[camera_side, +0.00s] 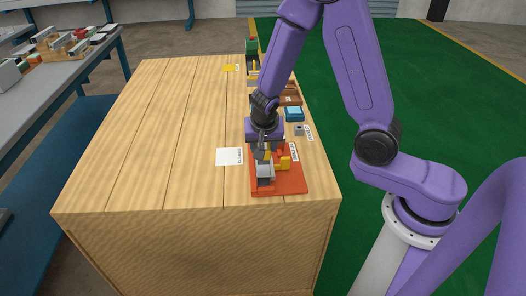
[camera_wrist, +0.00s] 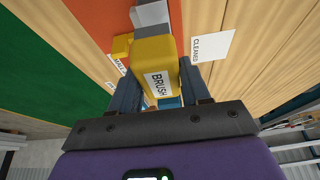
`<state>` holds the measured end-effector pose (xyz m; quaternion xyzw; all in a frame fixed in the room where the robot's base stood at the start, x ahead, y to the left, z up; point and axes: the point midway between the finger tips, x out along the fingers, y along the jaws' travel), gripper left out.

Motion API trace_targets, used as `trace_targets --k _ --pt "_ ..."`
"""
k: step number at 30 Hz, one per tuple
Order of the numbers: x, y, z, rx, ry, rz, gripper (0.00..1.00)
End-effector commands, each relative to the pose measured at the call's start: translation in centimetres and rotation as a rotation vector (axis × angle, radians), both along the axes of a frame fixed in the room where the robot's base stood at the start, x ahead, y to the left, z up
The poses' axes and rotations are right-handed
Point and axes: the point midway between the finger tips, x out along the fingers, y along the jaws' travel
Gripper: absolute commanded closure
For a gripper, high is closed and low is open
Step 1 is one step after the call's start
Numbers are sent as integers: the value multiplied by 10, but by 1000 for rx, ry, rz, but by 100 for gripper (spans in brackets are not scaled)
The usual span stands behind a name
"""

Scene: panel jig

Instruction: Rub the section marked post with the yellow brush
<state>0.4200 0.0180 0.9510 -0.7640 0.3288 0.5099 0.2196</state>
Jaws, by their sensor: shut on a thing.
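The yellow brush (camera_wrist: 155,55), with a label reading BRUSH, is between the two fingers of my gripper (camera_wrist: 160,90) in the wrist view. My gripper (camera_side: 264,148) is shut on it, low over the orange-red panel (camera_side: 294,186) in the side view. A grey block (camera_side: 264,172) stands on the panel below and in front of my gripper. A grey piece (camera_wrist: 151,14) shows just beyond the brush in the wrist view. I cannot tell whether the brush touches it. No label reading post is legible.
A yellow piece (camera_side: 285,162) stands on the panel's right side. A white card (camera_side: 229,156), reading CLEANED in the wrist view (camera_wrist: 212,46), lies left of the panel. A blue box (camera_side: 294,114) and other items line the table's right side behind. The table's left is clear.

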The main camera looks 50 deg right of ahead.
Motion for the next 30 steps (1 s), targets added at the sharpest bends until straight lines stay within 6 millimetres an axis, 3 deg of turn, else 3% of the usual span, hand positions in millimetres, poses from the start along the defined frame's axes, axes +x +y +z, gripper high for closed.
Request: trace_targets --k 9,26,30 --pt "1 0 26 0 -3 0 86" --pt "0 0 28 1 1 2 86" --pt "8 -4 28 0 0 0 86"
